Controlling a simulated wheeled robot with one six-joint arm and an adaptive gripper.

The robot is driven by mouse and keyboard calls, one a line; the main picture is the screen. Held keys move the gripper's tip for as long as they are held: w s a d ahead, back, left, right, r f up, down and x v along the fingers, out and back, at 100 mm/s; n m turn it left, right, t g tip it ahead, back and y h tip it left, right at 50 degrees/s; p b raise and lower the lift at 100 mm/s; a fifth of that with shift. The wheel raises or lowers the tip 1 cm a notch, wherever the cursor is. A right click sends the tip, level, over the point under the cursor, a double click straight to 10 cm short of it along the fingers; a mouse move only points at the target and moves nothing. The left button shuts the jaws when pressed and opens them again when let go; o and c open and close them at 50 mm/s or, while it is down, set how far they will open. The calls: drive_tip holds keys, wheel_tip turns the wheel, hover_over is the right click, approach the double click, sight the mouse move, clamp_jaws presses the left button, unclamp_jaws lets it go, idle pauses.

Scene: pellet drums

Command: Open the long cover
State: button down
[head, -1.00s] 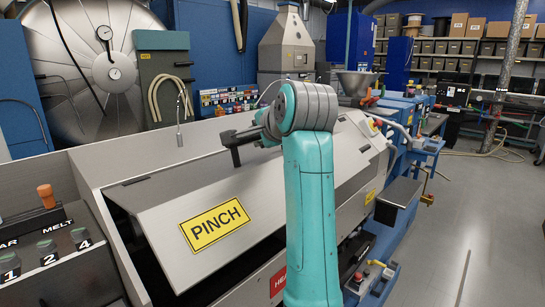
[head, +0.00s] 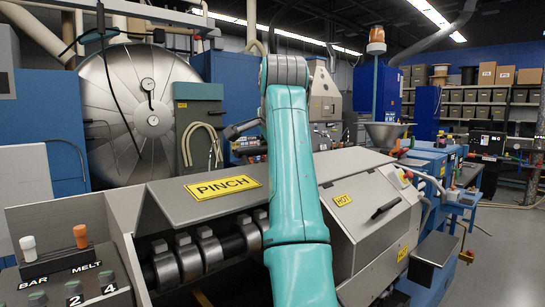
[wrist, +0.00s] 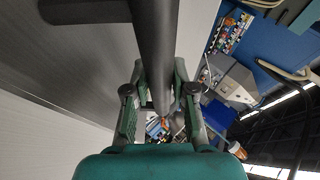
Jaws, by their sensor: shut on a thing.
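The long cover (head: 172,205) is a grey panel with a yellow PINCH label. In the head view it is swung up, and a row of metal bands on a dark barrel (head: 208,250) shows under its front edge. My gripper (wrist: 158,98) is shut on the cover's dark bar handle (wrist: 154,45), which runs between its fingers in the wrist view. The cover's grey face (wrist: 80,75) fills the left of that view. In the head view my teal arm hides part of the cover, and the gripper is mostly hidden behind the arm.
To the right is a shorter closed cover (head: 375,195) with a HOT label and black handle. A control panel (head: 70,285) with knobs stands at the lower left. A large round steel vessel (head: 135,110) stands behind. Open floor (head: 500,245) lies at the right.

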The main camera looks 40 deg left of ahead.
drive_tip(key=shift+a+r+h, duration=0.3)
drive_tip(key=shift+a, duration=0.1)
idle(0.3)
drive_tip(key=c, duration=0.9)
unclamp_jaws()
drive_tip(key=shift+c, duration=0.2)
drive_tip(key=v, duration=1.1)
drive_tip(key=shift+d+r, duration=0.2)
drive_tip(key=shift+r, duration=0.15)
drive_tip(key=shift+s, duration=0.1)
